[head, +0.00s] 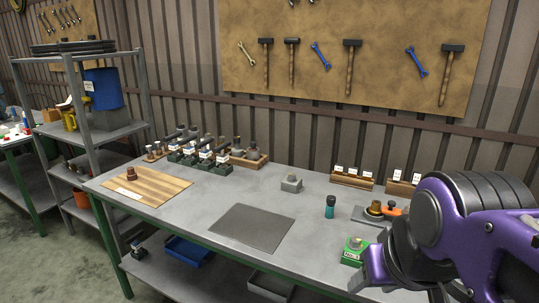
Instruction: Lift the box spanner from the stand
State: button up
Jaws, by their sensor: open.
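My purple and black arm fills the lower right of the head view. My gripper (372,272) points down and left at its end, near the green box by the bench's front edge. It is open, and I see nothing held in it; part of it is hidden by the arm. I cannot tell for sure which thing is the box spanner. A small grey block (291,185) with a brownish piece on top stands mid-bench and may be the stand. A teal cylinder with a dark top (330,207) stands upright to its right. My gripper is apart from both.
A green box (353,250) and a plate with a brass part (375,208) lie close to my arm. Label racks (352,179) stand at the back right. Wooden and dark racks (205,155) hold several parts at back left. A grey mat (250,228) is bare.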

aim_at(222, 157)
jog(key=i+j+z, duration=0.25)
jog(key=j, duration=0.15)
jog(key=j+z, duration=0.25)
jog(key=i+j+z, duration=0.1)
jog(key=j, duration=0.35)
jog(key=j+z, duration=0.1)
jog(key=j, duration=0.4)
jog(key=i+j, duration=0.1)
jog(key=j, duration=0.45)
jog(key=i+j+z, duration=0.1)
jog(key=j, duration=0.5)
jog(key=i+j, duration=0.15)
jog(key=j, duration=0.4)
